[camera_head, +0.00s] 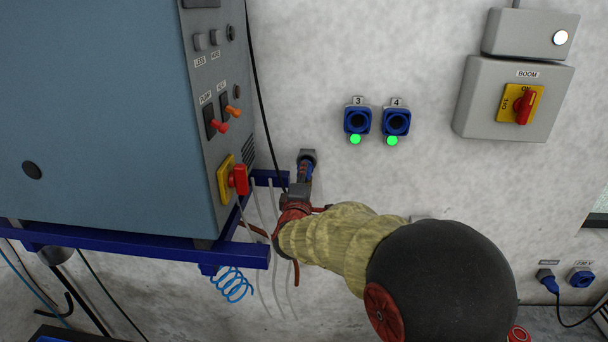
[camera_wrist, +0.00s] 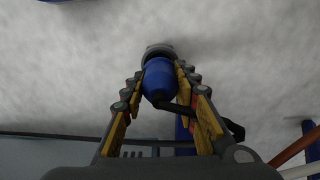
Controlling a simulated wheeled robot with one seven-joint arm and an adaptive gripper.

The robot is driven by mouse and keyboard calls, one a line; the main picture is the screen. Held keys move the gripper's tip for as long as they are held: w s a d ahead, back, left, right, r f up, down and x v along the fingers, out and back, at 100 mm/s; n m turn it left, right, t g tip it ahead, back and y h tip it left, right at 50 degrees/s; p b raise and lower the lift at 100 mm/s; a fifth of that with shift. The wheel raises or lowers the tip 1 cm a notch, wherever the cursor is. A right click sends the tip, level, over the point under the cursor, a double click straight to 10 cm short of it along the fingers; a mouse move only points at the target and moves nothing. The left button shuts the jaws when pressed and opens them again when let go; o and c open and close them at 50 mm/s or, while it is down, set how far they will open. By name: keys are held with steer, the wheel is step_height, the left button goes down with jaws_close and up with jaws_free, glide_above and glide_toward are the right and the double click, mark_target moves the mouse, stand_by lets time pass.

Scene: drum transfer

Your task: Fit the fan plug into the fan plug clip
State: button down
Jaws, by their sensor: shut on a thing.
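The blue fan plug (camera_wrist: 158,82) is between the fingers of my gripper (camera_wrist: 161,71), which is shut on it. It also shows in the head view (camera_head: 305,173) just beyond my gripper (camera_head: 302,182). A dark cable runs from the plug's near end toward the right finger in the wrist view. The grey round fan plug clip (camera_head: 307,155) is on the wall in line with the plug. In the wrist view the clip (camera_wrist: 158,49) is right at the plug's far end. I cannot tell whether the plug is inside it or only against it.
A blue-grey cabinet (camera_head: 110,100) on a dark blue frame (camera_head: 140,242) stands close on the left, with hanging cables and a blue coiled hose (camera_head: 232,284). Blue sockets 3 (camera_head: 357,121) and 4 (camera_head: 397,121) are on the wall to the right. Bare wall lies between.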

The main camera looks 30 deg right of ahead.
steer(key=shift+x, duration=1.75)
stand_by(0.6)
steer(key=c, duration=1.4)
jaws_free()
steer(key=shift+o, duration=0.5)
steer(key=v, duration=1.2)
